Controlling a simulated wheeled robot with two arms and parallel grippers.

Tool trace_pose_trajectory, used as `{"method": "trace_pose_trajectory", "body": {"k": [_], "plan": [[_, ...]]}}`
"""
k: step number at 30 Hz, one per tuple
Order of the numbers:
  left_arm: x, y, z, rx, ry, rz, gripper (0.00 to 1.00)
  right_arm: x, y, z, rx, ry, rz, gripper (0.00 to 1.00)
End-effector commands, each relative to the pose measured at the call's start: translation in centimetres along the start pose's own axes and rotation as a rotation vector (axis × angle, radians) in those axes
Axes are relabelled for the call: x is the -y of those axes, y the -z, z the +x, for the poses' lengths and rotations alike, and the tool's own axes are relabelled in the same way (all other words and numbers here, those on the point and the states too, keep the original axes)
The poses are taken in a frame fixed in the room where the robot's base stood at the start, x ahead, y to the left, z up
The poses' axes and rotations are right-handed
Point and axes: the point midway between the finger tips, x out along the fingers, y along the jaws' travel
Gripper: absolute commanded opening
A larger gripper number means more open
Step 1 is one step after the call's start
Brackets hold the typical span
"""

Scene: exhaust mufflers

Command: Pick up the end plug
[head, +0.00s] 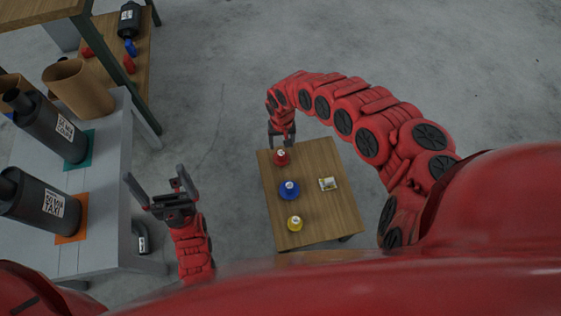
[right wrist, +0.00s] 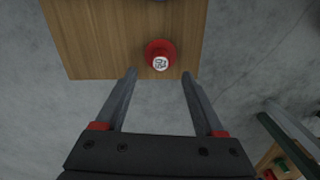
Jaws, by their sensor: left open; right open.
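Three plugs stand on the small wooden table: a red plug (head: 282,157) near the far edge, a blue plug (head: 289,191) in the middle and a yellow plug (head: 295,223) nearer me. Each has a white label on top. My right gripper (head: 281,140) is open and empty at the table's far edge, close to the red plug. In the right wrist view, the red plug (right wrist: 160,50) lies just ahead of the gap between the open fingertips (right wrist: 159,76), not between the fingers. My left gripper (head: 156,176) is open and empty, left of the wooden table.
A small yellow-and-white item (head: 328,184) lies on the wooden table (head: 325,220), right of the blue plug.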

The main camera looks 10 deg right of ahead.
Motion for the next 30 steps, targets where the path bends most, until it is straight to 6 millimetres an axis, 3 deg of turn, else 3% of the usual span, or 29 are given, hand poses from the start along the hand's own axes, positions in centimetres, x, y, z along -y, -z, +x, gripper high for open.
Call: {"method": "trace_pose_trajectory", "body": {"k": [1,3,13,21,29,30], "plan": [[0.0,-0.1,-0.9,0.0,0.0,0.0,1.0,0.3,-0.1,1.6,0.002,0.005,0.0,0.71],[-0.1,-0.2,-1.3,0.0,0.0,0.0,1.0,0.2,-0.1,2.5,0.0,0.004,-0.001,0.71],[-0.1,-0.4,-2.4,0.0,0.0,0.0,1.0,0.2,0.2,4.6,-0.001,0.002,-0.001,0.71],[-0.2,-0.8,-5.0,0.0,0.0,0.0,1.0,0.3,0.6,8.6,-0.001,0.003,0.0,0.71],[-0.2,-0.8,-4.8,0.0,0.0,0.0,1.0,0.1,0.7,8.6,-0.002,0.001,-0.001,0.71],[-0.2,-0.8,-4.8,0.0,0.0,0.0,1.0,0.1,0.7,8.6,-0.002,0.001,0.0,0.64]]}}
